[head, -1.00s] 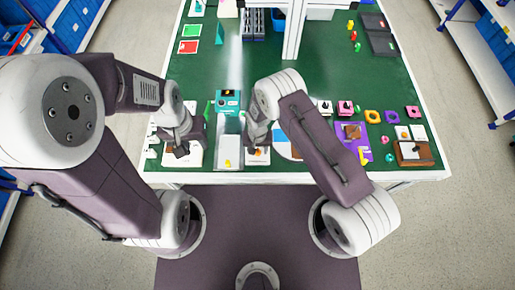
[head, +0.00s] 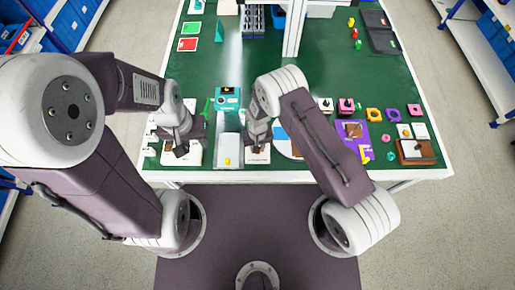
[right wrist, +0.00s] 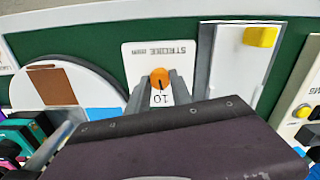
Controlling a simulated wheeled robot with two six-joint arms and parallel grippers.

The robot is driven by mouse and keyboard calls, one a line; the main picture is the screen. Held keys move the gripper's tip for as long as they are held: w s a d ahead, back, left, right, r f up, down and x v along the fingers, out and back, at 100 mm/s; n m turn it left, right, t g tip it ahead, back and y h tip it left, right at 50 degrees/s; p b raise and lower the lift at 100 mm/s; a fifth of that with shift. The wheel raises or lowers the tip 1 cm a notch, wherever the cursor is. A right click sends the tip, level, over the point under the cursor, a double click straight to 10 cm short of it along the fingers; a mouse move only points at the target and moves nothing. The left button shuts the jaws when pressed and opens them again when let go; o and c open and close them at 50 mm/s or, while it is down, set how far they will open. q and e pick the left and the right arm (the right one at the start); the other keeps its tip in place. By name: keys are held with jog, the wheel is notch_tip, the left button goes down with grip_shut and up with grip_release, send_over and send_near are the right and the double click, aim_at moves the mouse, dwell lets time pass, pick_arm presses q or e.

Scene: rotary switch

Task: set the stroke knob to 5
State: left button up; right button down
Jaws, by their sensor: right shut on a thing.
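The stroke knob (right wrist: 160,77) is a small orange dial with a dark pointer line, on a white plate (right wrist: 146,53) lettered STROKE mm. A 10 is readable beside the knob, on the side nearer my gripper; the other numbers are hidden or too small. The plate also shows in the head view (head: 258,159), where my right gripper (head: 257,143) covers the knob. In the right wrist view, my right gripper (right wrist: 161,88) has its grey fingers on either side of the knob and is shut on it. My left gripper (head: 182,150) hangs over another white plate; its fingers are too small to judge.
A white panel with a yellow switch (right wrist: 260,37) stands beside the stroke plate. On the other side lies a round disc (right wrist: 60,85) with coloured sectors. A teal box (head: 228,98) is behind. Several small coloured parts and a brown box (head: 416,152) occupy the right.

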jog(key=n+b, duration=0.2)
jog(key=n, duration=0.2)
jog(key=shift+n+b, duration=0.55)
jog(key=shift+n, duration=0.85)
jog(key=c, duration=1.1)
grip_release()
notch_tip(320, 180, up, 9)
jog(key=shift+r+b, duration=0.1)
jog(key=shift+b, duration=0.65)
